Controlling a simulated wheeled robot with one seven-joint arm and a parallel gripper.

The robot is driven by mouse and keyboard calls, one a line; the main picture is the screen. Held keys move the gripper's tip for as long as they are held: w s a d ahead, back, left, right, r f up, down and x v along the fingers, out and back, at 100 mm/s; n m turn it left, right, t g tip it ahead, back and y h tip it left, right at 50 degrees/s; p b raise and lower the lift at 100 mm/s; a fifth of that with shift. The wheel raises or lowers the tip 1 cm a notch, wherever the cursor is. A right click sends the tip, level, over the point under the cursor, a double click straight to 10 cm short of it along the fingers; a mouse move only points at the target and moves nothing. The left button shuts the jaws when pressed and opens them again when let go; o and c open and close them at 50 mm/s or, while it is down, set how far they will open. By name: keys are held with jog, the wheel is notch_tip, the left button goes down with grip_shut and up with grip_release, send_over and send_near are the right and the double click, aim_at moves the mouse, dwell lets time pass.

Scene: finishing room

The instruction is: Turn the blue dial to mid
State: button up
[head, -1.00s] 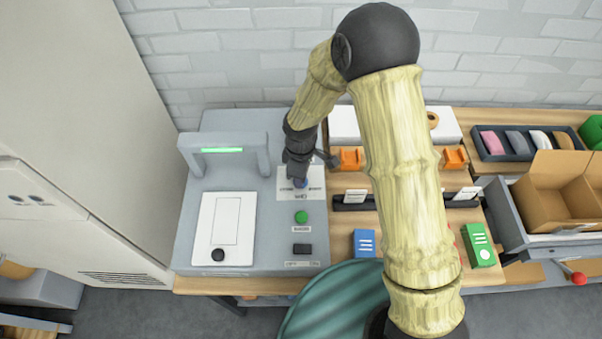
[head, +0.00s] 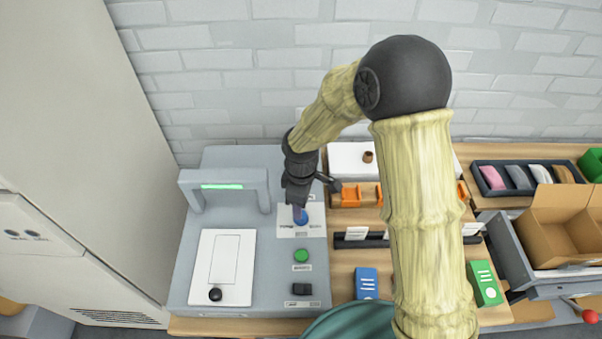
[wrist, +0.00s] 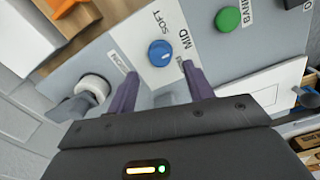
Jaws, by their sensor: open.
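The blue dial (head: 300,216) sits on a white label plate on the grey machine's top. In the wrist view the dial (wrist: 160,53) shows a small pale mark on its face, too small to read surely. The words SOFT and MID are readable beside it; a third word is partly hidden by a finger. My gripper (wrist: 160,72) is open, its two purple fingers apart with nothing between them. In the head view my gripper (head: 297,207) points down just above and behind the dial, apart from it as far as I can see.
A green button (head: 302,256) and a black switch (head: 302,289) lie in front of the dial. A grey arch with a green light (head: 222,186) stands left. Orange holders (head: 351,195) are on the bench to the right. A tall pale cabinet (head: 70,130) stands far left.

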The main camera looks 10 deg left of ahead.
notch_tip(320, 180, up, 12)
jog(key=shift+r+b, duration=0.15)
jog(key=shift+b, duration=0.3)
jog(key=s+d+f+m+t, duration=0.1)
jog(key=s+d+m, duration=0.2)
jog(key=d+m, duration=0.5)
jog(key=s+d+m+t, duration=0.1)
jog(key=s+d+m, duration=0.3)
jog(key=d+m, duration=0.5)
jog(key=d, duration=0.9)
jog(key=shift+s+f+m+t, duration=0.3)
jog(key=shift+f, duration=0.05)
